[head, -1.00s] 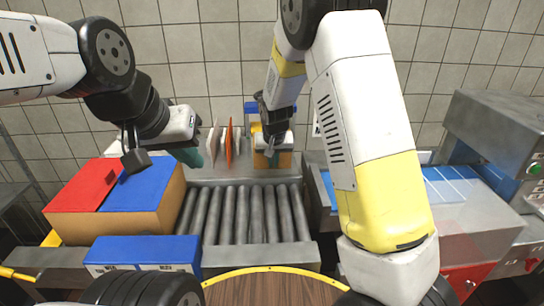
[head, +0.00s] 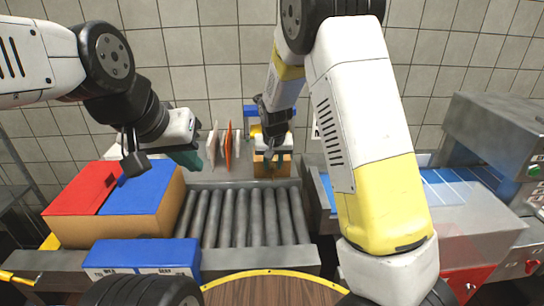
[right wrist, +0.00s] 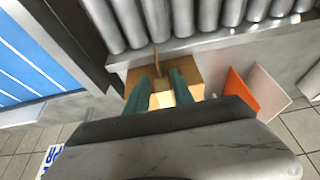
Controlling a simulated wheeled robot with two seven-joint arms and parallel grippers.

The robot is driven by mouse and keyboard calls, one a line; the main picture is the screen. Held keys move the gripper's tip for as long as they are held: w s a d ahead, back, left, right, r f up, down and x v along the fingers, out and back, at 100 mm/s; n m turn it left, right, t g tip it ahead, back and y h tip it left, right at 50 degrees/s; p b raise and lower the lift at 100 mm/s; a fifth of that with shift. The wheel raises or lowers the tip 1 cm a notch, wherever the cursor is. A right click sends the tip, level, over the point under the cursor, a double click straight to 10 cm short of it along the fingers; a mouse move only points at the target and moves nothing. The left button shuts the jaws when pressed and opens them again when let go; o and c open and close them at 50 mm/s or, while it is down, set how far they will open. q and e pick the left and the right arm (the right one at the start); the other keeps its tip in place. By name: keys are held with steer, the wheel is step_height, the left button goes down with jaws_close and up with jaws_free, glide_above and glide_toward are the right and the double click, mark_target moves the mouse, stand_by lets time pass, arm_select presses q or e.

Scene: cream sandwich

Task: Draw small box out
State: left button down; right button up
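The small tan cardboard box (head: 272,168) sits at the far end of the roller conveyor (head: 246,215). In the right wrist view the small box (right wrist: 192,66) lies at the fingertips, with a thin upright flap between them. My right gripper (head: 272,153) reaches down at the box from above; its teal fingers (right wrist: 163,84) stand apart with a bright gap between them. Whether they touch the box walls is unclear. My left gripper (head: 190,158) hangs left of the small box, apart from it, and its finger gap is not clear.
A large carton with red and blue top flaps (head: 145,187) stands left of the rollers. A blue box (head: 140,255) is in front. White and orange upright panels (head: 229,145) stand behind the conveyor. A grey machine (head: 490,140) is at the right. The rollers are clear.

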steer(key=s+d+r+y, duration=0.1)
steer(key=s+d+r, duration=0.1)
steer(key=s+r, duration=0.3)
steer(key=s+d+r, duration=0.3)
steer(key=r, duration=0.4)
steer(key=s+d+r, duration=0.2)
steer(key=s+r, duration=0.1)
steer(key=s, duration=0.4)
steer(key=s+d+r+t, duration=0.1)
steer(key=s+d+r, duration=0.2)
steer(key=s, duration=0.5)
steer(key=s+d+r+y, duration=0.1)
steer(key=s+d+r, duration=0.2)
steer(key=s, duration=0.4)
steer(key=shift+s+t, duration=0.3)
steer(key=shift+s, duration=0.05)
steer(key=shift+r, duration=0.1)
